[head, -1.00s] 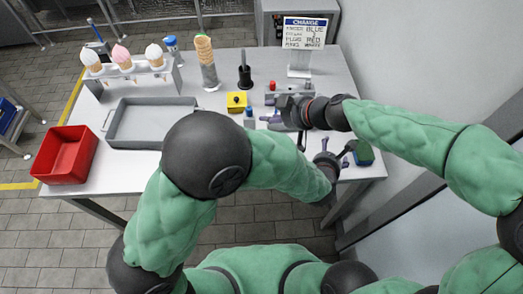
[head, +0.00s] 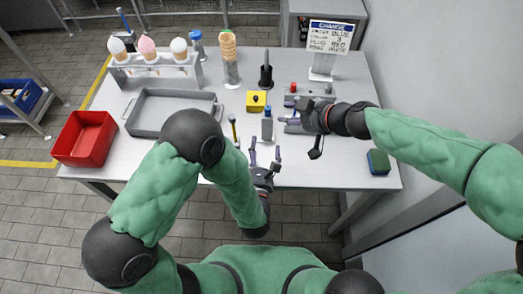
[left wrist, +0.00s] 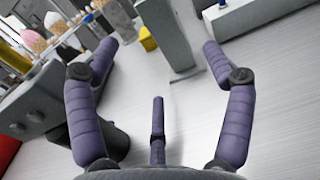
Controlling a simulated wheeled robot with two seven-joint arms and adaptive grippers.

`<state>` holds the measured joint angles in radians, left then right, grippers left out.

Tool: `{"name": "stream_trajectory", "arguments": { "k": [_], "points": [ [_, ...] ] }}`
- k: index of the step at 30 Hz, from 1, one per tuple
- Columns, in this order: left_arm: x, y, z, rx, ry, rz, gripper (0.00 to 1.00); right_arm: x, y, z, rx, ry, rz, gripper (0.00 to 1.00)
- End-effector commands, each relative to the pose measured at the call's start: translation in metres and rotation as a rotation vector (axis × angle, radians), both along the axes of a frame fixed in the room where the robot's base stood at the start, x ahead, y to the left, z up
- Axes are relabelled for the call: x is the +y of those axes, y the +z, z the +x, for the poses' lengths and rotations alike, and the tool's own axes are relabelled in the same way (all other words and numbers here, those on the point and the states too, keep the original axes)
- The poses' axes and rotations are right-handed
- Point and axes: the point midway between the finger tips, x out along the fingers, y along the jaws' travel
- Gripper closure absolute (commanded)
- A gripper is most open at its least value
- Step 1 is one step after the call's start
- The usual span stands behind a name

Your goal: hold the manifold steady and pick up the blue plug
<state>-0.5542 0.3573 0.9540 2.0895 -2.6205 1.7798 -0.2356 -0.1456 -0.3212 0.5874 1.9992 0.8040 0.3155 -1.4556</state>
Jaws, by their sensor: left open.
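The manifold (head: 326,97) is a grey block at the right of the table, with a red plug (head: 293,87) at its left end. My right gripper (head: 291,112) is at the manifold and partly covers it. Its purple fingers point left, and I cannot tell whether they grip. A blue plug (head: 268,109) tops a grey upright block (head: 267,129) left of the manifold. My left gripper (head: 265,152) is open and empty, in front of that block. In the left wrist view the grey block (left wrist: 168,35) stands ahead between the spread fingers; its top is out of frame.
A yellow block (head: 256,101) and a black peg holder (head: 266,76) stand behind the blue plug. A grey tray (head: 172,133), red bin (head: 84,138) and cone rack (head: 155,72) are to the left. A blue-green block (head: 378,162) lies front right.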

Motion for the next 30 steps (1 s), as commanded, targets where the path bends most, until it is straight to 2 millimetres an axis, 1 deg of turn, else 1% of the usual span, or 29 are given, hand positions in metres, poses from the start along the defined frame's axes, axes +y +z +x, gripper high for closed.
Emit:
{"name": "stream_trajectory", "arguments": {
  "k": [3, 7, 21, 25, 30],
  "points": [
    [0.001, -0.001, -0.002, 0.001, -0.017, -0.013, 0.18, 0.000, 0.000, 0.000, 0.000, 0.000, 0.000, 0.61],
    [0.001, -0.001, 0.008, -0.001, -0.018, -0.017, 0.18, 0.000, 0.000, 0.000, 0.000, 0.000, 0.000, 0.61],
    [-0.004, -0.001, 0.081, -0.001, -0.019, -0.014, 0.18, 0.000, 0.000, 0.000, 0.000, 0.000, 0.000, 0.61],
    [-0.006, -0.001, 0.094, -0.001, -0.022, -0.014, 0.18, 0.000, 0.000, 0.000, 0.000, 0.000, 0.000, 0.61],
    [-0.006, -0.001, 0.103, -0.001, -0.021, -0.014, 0.18, 0.000, 0.000, 0.000, 0.000, 0.000, 0.000, 0.61]
  ]
}}
